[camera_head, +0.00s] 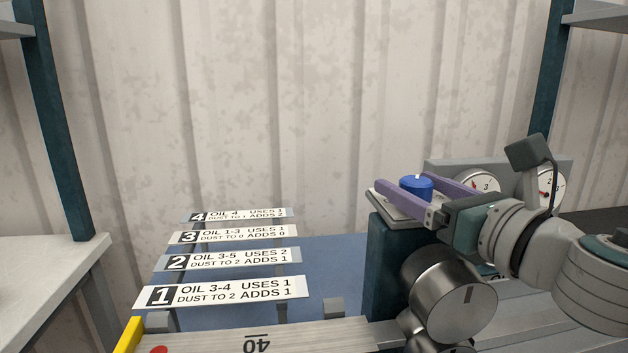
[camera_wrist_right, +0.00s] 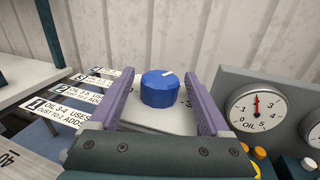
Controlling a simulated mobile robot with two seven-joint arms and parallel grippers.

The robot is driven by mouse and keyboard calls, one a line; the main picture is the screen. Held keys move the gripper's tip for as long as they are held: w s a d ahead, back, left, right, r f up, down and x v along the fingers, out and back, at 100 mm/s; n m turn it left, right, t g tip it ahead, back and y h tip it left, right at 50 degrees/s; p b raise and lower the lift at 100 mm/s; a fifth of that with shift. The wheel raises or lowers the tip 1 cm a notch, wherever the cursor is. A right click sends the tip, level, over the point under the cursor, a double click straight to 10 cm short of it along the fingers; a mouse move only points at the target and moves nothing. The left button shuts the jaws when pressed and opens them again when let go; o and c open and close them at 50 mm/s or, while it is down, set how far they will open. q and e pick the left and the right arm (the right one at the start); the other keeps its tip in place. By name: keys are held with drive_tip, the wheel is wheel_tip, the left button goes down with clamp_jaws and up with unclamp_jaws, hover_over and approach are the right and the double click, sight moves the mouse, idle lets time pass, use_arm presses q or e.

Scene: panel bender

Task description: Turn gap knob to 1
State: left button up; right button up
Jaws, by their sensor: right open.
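The gap knob is a blue round knob (camera_head: 416,187) with a white mark, on a light plate (camera_head: 392,203) atop a dark teal post. It also shows in the right wrist view (camera_wrist_right: 159,88), where its white mark points to the upper right and a "3" is visible on the plate to its right. My right gripper (camera_head: 424,190) has purple fingers. In the right wrist view the fingers (camera_wrist_right: 163,98) are open, one on each side of the knob, with visible gaps. Other numbers on the plate are hidden. My left gripper is not in view.
Dial gauges (camera_head: 478,184) stand on a grey panel right of the knob; the wrist view shows an "OIL" gauge (camera_wrist_right: 257,107) and yellow buttons. Several numbered label strips (camera_head: 222,292) lie left.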

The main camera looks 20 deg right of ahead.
clamp_jaws()
idle(0.6)
drive_tip(key=shift+f+n+y+b, duration=0.2)
drive_tip(key=shift+n+y+b, duration=0.5)
drive_tip(key=shift+y+b, duration=0.35)
drive_tip(key=n+g+y+b, duration=0.2)
drive_tip(key=y+b, duration=0.1)
drive_tip(key=b, duration=0.2)
drive_tip(key=n+g+y+b, duration=0.2)
drive_tip(key=n+y+b, duration=0.1)
drive_tip(key=y+b, duration=0.1)
drive_tip(key=n+g+y+b, duration=0.2)
drive_tip(key=n+y+b, duration=0.1)
drive_tip(key=b, duration=0.4)
drive_tip(key=shift+d+y, duration=0.1)
drive_tip(key=shift+y, duration=0.35)
drive_tip(key=shift+r+n+g+y+b, duration=0.2)
drive_tip(key=shift+n+g+y+b, duration=0.95)
drive_tip(key=shift+g, duration=0.35)
drive_tip(key=shift+n+g, duration=0.25)
drive_tip(key=shift+g, duration=0.05)
